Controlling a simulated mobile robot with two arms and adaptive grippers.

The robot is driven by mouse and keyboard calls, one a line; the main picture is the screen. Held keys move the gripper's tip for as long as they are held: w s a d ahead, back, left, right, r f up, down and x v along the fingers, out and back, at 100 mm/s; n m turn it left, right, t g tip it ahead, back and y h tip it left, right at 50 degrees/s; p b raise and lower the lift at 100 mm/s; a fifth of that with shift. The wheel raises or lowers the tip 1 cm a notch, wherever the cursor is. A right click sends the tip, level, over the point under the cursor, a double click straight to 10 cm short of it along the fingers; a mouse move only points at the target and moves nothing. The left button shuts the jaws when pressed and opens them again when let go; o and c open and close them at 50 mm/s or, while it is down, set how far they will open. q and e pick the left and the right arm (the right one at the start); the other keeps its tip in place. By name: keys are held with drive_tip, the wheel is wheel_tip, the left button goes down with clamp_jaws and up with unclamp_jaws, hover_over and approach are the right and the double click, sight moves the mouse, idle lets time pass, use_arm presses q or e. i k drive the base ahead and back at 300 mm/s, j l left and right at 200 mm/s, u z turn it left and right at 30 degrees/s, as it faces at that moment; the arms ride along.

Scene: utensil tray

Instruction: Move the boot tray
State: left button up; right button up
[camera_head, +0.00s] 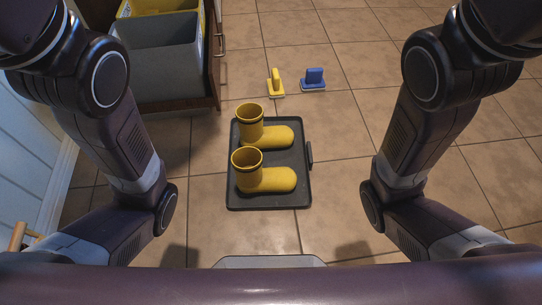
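The boot tray (237,198) is a dark, flat, rimmed tray on the tiled floor in the middle of the head view. A pair of yellow boots stands on it, one farther boot (272,136) and one nearer boot (268,180), both with toes to the right. A small dark handle (309,153) shows on the tray's right side. My two arms come in from the left and right and are apart from the tray. Neither gripper is in view.
An open drawer with a grey bin (165,70) and a yellow bin (160,6) is at upper left. A yellow-handled brush (275,85) and a blue one (314,79) lie beyond the tray. A pale object (268,262) is in front. Floor right of the tray is clear.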

sight(297, 157)
drive_tip(key=i+l+u, duration=0.25)
drive_tip(key=l, duration=0.15)
drive_tip(key=l+u, duration=0.5)
drive_tip(key=l, duration=0.3)
